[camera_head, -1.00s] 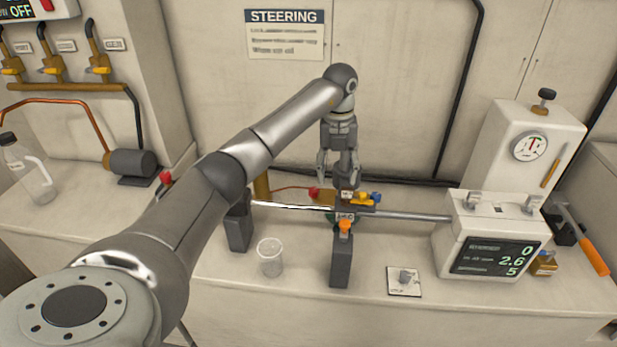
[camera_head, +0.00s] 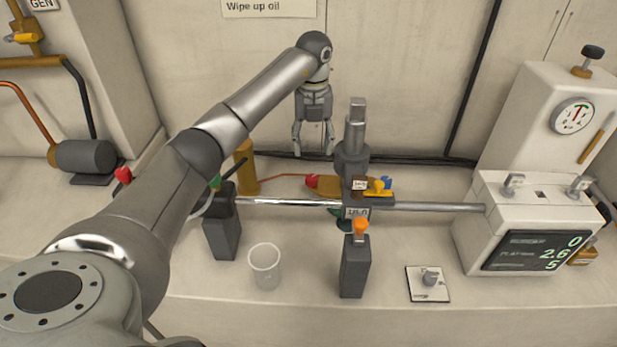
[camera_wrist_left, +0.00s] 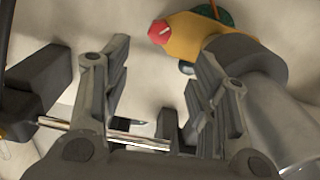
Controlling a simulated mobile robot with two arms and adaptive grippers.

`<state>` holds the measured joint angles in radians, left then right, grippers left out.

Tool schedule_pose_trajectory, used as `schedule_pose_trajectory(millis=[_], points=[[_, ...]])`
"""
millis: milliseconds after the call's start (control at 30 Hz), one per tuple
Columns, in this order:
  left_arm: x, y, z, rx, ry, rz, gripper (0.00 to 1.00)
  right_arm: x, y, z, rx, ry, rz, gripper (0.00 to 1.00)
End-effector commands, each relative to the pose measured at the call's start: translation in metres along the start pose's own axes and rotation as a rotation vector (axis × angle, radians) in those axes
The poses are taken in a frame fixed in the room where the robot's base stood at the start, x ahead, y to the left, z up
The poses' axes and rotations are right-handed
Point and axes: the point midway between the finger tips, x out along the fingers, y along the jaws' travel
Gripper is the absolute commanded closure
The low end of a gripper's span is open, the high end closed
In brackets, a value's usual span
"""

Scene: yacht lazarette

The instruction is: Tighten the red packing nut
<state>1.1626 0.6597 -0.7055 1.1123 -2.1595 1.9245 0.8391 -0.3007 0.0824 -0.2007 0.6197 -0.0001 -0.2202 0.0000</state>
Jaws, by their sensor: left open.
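A small red nut (camera_head: 312,181) sits on the left end of a brass-coloured body (camera_head: 327,185), behind the steel rod. I take it for the packing nut. In the left wrist view the red nut (camera_wrist_left: 160,31) shows at the top, on the yellow body (camera_wrist_left: 188,30). My left gripper (camera_head: 313,152) hangs fingers down, open and empty. In the head view its tips appear just above the red nut, left of an upright grey cylinder (camera_head: 355,132). In the left wrist view the nut lies beyond the open fingers (camera_wrist_left: 162,75), not between them. My right gripper is not in view.
A steel rod (camera_head: 285,202) runs from a dark post to a white box with a display (camera_head: 530,251). A clear cup (camera_head: 265,267), an orange-topped post (camera_head: 355,265) and a small plate (camera_head: 427,283) stand in front. Another red knob (camera_head: 123,174) is at left.

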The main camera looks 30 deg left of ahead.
Motion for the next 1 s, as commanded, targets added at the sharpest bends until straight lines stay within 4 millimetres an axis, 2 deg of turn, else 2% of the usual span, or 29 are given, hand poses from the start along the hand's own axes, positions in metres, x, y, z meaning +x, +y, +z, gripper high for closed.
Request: schedule_pose_trajectory(millis=[67,267,700,833,1000], points=[[0.008,0.0,0.0,0.0,0.0,0.0,0.46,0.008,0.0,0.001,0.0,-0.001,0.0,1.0],[0.021,0.0,-0.001,0.0,0.003,0.001,0.46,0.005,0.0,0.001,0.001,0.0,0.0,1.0],[0.098,0.0,-0.001,-0.001,0.002,0.0,0.46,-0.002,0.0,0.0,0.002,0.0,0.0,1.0],[0.111,0.0,-0.001,0.0,0.002,0.0,0.46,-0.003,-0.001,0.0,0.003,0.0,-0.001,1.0],[0.115,0.0,0.0,0.0,0.0,-0.001,0.46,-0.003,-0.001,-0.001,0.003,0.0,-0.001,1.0]])
